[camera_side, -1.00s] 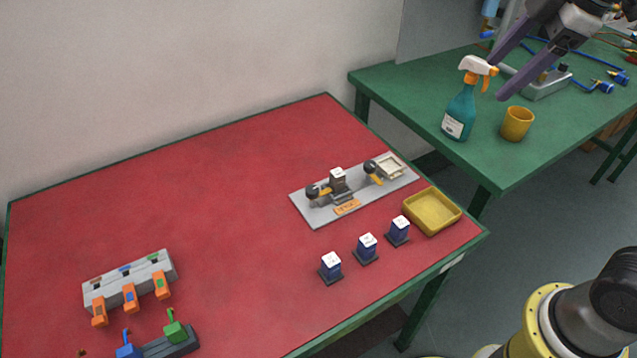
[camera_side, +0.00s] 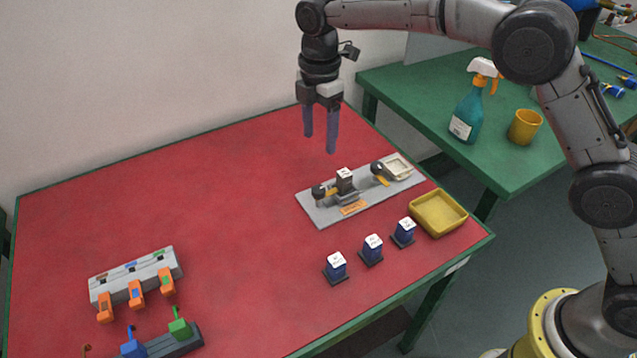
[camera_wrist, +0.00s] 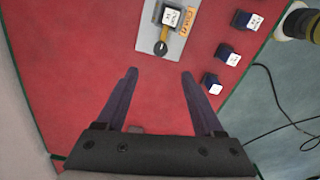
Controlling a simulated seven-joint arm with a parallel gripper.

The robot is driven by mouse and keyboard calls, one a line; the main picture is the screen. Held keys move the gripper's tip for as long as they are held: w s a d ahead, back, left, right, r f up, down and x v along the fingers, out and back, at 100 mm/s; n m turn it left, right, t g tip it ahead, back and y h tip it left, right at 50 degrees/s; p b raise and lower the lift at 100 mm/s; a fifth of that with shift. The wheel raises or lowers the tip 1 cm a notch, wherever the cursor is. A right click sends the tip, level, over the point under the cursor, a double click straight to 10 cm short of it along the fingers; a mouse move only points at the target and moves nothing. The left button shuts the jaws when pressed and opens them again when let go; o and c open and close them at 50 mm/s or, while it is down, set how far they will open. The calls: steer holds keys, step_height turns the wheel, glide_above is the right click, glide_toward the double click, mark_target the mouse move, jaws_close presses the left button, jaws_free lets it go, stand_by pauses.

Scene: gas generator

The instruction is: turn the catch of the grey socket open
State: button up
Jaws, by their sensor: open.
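The grey plate (camera_side: 318,213) lies on the red table and carries a grey socket (camera_side: 347,196), with a white-topped block (camera_side: 344,179) standing in it. At the socket's left is a black round knob with a yellow lever (camera_side: 319,192), which looks like its catch. A second black knob with a yellow lever (camera_side: 379,170) sits further right on the plate. My gripper (camera_side: 320,143) is open and empty, pointing down above the table behind the plate. In the wrist view the black knob (camera_wrist: 160,48) shows beyond the open fingers (camera_wrist: 158,72). Whether the catch is open or closed I cannot tell.
Several small blue blocks with white tops, one nearest the front (camera_side: 336,267), stand before the plate. A yellow tray (camera_side: 437,214) is at the right. A grey rack (camera_side: 135,277) with orange tabs is at the left. The table's middle is clear.

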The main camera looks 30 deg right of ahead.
mark_target(319, 189)
step_height(319, 189, down, 14)
steer(key=shift+s+a+r, duration=0.1)
steer(key=shift+a, duration=0.05)
stand_by(0.4)
jaws_close()
